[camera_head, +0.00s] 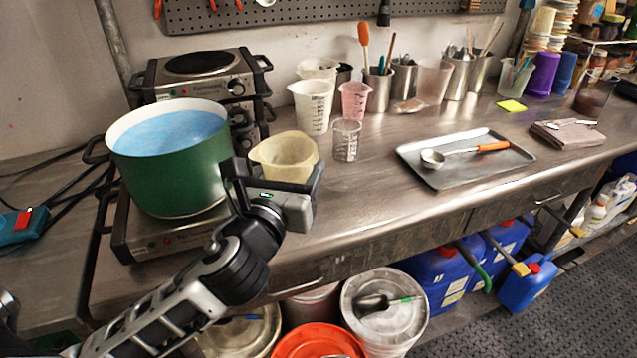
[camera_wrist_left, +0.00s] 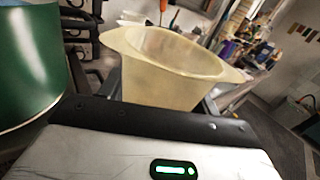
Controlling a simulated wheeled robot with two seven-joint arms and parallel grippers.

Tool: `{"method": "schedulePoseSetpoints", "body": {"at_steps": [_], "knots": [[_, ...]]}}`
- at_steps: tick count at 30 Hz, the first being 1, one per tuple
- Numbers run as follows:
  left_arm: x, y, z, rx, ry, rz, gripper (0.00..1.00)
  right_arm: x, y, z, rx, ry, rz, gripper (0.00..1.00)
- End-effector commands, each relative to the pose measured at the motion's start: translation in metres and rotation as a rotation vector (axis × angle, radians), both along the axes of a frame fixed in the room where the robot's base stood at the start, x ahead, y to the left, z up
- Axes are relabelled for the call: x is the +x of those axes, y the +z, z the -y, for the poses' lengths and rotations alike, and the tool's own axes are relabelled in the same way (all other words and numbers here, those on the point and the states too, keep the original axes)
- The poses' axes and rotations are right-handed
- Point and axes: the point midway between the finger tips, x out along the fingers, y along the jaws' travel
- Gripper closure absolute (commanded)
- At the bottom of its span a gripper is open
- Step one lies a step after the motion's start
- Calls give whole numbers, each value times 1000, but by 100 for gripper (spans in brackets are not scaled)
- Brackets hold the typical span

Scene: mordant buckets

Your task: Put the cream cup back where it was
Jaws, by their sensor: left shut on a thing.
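The cream cup (camera_head: 286,152) is a pale yellow, slightly see-through beaker with a pouring lip. My left gripper (camera_head: 276,178) is shut on it, at the bench's front edge just right of the green pot. In the left wrist view the cup (camera_wrist_left: 165,62) stands upright between the fingers, its rim wide and open toward the top. I cannot tell whether its base touches the bench, because my gripper hides it. My right gripper is not in view.
A green pot (camera_head: 172,172) of blue liquid sits on a hot plate close left. A clear beaker (camera_head: 346,140) and white measuring cups (camera_head: 312,106) stand close behind and right. A metal tray (camera_head: 440,177) with a ladle lies right. Bare bench (camera_head: 365,200) shows between.

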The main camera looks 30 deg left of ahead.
Motion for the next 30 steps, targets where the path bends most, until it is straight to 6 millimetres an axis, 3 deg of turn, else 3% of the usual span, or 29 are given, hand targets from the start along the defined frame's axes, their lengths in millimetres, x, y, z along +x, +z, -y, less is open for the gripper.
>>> {"method": "schedulePoseSetpoints", "body": {"at_steps": [1,5,14,18,30], "knots": [[3,12,-4,3,9,-1,67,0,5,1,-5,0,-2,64],[19,7,-7,2,18,-6,67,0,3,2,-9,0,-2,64],[92,-27,-12,0,19,-7,67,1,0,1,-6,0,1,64],[115,-58,-13,-2,16,-9,67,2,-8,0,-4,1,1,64],[143,-98,-15,-2,14,-9,68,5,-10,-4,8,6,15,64]]}}
